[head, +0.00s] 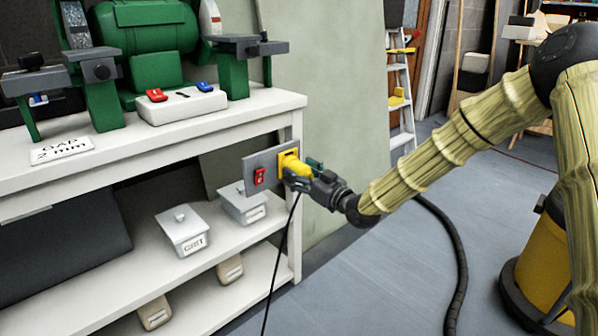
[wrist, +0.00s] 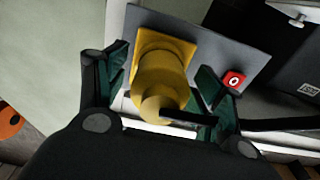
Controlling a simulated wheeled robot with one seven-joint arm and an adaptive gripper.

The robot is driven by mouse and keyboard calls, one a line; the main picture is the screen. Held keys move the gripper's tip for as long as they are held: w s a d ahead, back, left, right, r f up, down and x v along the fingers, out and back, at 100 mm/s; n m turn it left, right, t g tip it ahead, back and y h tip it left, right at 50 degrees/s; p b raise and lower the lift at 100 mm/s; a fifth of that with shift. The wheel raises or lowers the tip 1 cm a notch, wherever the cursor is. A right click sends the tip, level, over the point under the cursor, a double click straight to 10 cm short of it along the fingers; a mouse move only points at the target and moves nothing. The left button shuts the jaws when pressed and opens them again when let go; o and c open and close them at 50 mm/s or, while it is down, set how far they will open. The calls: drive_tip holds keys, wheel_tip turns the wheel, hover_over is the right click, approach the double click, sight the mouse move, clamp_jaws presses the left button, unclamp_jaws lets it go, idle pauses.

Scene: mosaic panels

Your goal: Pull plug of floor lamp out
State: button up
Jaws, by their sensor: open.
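A yellow plug (head: 297,166) sits in a yellow socket on a grey plate (head: 259,162) at the end of the white bench. In the wrist view the plug (wrist: 161,83) stands out from the plate (wrist: 216,41), between my fingers. A black cord (head: 280,258) hangs from it to the floor. My gripper (head: 308,173) is open, with one green-padded finger on each side of the plug (wrist: 160,82). A gap shows at the right finger; contact at the left finger is hard to tell. No floor lamp is in view.
A red switch (head: 260,176) is on the plate beside the socket. A green bench grinder (head: 145,28) stands on the bench (head: 200,128). Lidded boxes (head: 183,232) sit on the shelf below. A yellow canister (head: 541,262) and a black hose (head: 456,235) are at right. The floor between is clear.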

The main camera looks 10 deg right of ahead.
idle(0.6)
drive_tip(key=c, duration=1.4)
drive_tip(key=shift+p+v, duration=1.25)
drive_tip(key=shift+v, duration=1.5)
drive_tip(key=shift+s+d, duration=0.25)
drive_tip(key=shift+s, duration=0.15)
drive_tip(key=shift+p+v, duration=0.7)
drive_tip(key=shift+v, duration=1.35)
drive_tip(key=shift+w+f, duration=0.1)
